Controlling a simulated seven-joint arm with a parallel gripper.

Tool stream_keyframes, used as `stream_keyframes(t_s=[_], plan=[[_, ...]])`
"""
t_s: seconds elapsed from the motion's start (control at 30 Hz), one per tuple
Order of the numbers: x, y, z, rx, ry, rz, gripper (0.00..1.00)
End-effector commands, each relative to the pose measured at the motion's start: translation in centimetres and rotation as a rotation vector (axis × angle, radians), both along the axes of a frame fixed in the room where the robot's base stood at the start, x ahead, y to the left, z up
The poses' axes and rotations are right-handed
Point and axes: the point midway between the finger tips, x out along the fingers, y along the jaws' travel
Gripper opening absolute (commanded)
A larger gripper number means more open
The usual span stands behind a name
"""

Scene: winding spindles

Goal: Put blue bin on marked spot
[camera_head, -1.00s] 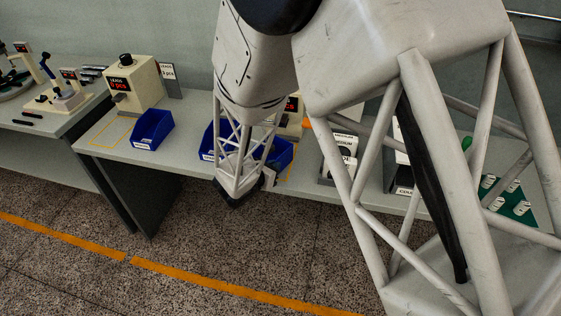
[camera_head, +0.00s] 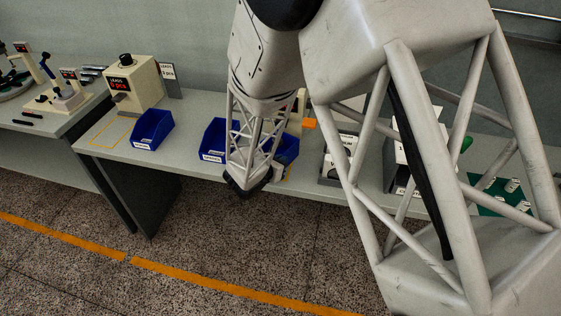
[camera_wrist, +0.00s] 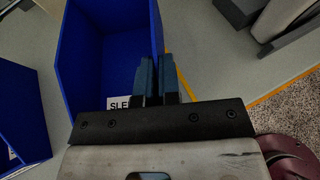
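A blue bin (camera_head: 287,149) is partly hidden behind my arm in the head view. In the wrist view this blue bin (camera_wrist: 105,45) lies under my gripper (camera_wrist: 157,60), its white label partly covered by a finger. The two fingers are close together, with the bin's right wall between their tips; they appear shut on it. Yellow outlines mark spots on the table: one (camera_head: 93,143) beside the left bin, another (camera_head: 288,174) partly visible by the held bin. Whether the held bin touches the table is hidden.
A second blue bin (camera_head: 212,138) stands just left of the held one and shows in the wrist view (camera_wrist: 22,115). A third blue bin (camera_head: 153,128) is further left. A beige counting machine (camera_head: 135,84) stands behind it. Dark-based stands are to the right.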

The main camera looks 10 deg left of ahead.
Motion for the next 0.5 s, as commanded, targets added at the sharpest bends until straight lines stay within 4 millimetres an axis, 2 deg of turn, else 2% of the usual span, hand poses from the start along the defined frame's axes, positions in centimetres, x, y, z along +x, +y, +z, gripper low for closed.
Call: stream_keyframes(t_s=[0.23,0.4,0.5], plan=[[0.00,0.01,-0.24,0.000,0.000,0.000,0.00],[0.00,0.01,-0.22,0.000,0.000,0.000,0.28],[0.00,0.01,-0.22,0.000,0.000,0.000,0.29]])
